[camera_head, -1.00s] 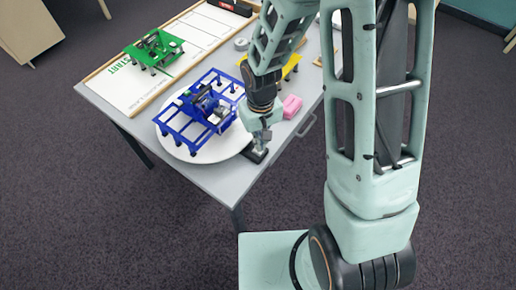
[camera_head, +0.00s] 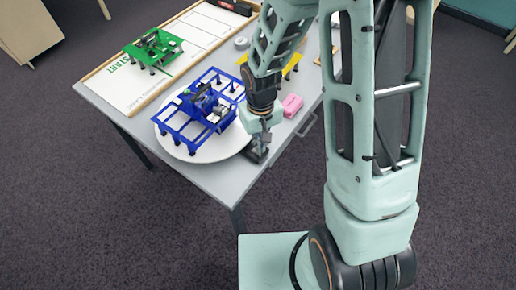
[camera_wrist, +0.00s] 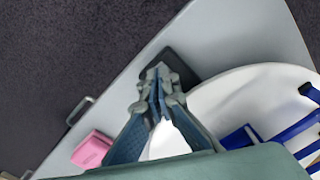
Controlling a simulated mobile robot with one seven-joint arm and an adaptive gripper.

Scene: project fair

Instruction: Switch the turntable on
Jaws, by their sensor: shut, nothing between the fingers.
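The turntable (camera_head: 225,150) is a white round disc on the grey table, with a blue frame-like model (camera_head: 198,112) standing on it. Both show in part at the right of the wrist view, the disc (camera_wrist: 245,88) and the blue frame (camera_wrist: 285,135). A small dark switch box (camera_head: 257,156) sits beside the disc near the table corner. My gripper (camera_head: 263,143) is shut and empty, pointing down at this box. In the wrist view its fingertips (camera_wrist: 158,75) overlap the dark box (camera_wrist: 182,66) and hide part of its top. I cannot tell whether they touch it.
A pink block (camera_head: 292,105) lies on the table near my gripper. A green model (camera_head: 152,47) stands on a white board (camera_head: 130,90) with a START mark at the left. A yellow model (camera_head: 290,66) is partly behind my arm. The table's front corner is bare.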

